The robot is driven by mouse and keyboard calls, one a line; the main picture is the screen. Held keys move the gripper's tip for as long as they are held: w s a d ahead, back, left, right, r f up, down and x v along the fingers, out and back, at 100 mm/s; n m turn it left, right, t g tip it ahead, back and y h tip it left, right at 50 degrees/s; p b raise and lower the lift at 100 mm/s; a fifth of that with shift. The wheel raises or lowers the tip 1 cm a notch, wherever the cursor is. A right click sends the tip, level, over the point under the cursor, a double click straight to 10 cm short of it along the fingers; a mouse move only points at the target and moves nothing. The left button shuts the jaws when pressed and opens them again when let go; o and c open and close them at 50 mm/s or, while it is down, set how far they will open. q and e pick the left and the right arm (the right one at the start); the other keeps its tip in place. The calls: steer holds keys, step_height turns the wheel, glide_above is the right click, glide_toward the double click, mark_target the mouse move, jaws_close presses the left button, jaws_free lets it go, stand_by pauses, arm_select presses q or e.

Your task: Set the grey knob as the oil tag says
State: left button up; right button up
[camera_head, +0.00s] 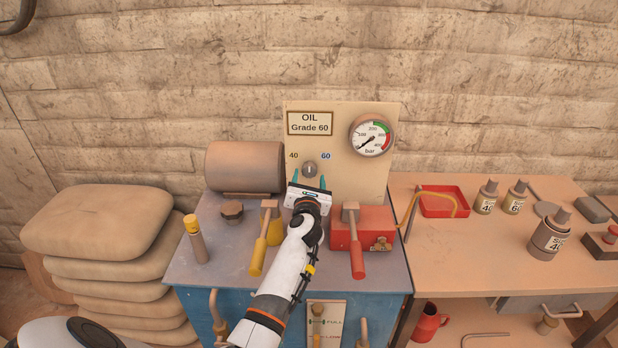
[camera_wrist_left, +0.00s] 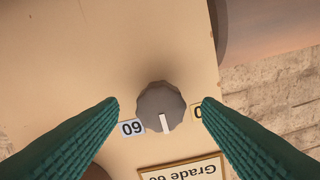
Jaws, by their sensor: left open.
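The grey knob (camera_head: 309,170) is on the upright cream panel (camera_head: 345,182), between a 40 label (camera_head: 293,155) and a blue 60 label (camera_head: 326,155). The oil tag (camera_head: 310,123) above it reads "OIL Grade 60". The wrist view is upside down; there the knob (camera_wrist_left: 161,104) has its white mark pointing toward the tag (camera_wrist_left: 183,172), between the 60 label (camera_wrist_left: 132,128) and the 40 label (camera_wrist_left: 197,111), which a finger partly hides. My left gripper (camera_head: 309,183) is open, its green fingers (camera_wrist_left: 160,102) on either side of the knob with gaps. My right gripper is not in view.
A pressure gauge (camera_head: 372,136) is on the panel's right. A yellow-handled lever (camera_head: 259,256) and a red-handled lever (camera_head: 356,258) flank my left arm. A brown cylinder (camera_head: 245,167) lies left of the panel. Oil cans (camera_head: 551,232) stand on the right bench.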

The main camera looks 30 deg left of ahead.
arm_select(q)
steer(key=shift+w+a, duration=0.35)
steer(key=shift+w, duration=0.35)
steer(key=c, duration=1)
steer(key=shift+r+m+p, duration=0.15)
steer(key=shift+m+p, duration=0.3)
steer(key=shift+m, duration=0.05)
steer(key=m+p, duration=0.3)
steer(key=m, duration=0.1)
steer(key=m+p, duration=0.2)
steer(key=m, duration=0.2)
steer(key=shift+a+p, duration=0.1)
steer(key=shift+p, duration=0.25)
steer(key=shift+m+p, duration=0.5)
steer(key=shift+m, duration=0.8)
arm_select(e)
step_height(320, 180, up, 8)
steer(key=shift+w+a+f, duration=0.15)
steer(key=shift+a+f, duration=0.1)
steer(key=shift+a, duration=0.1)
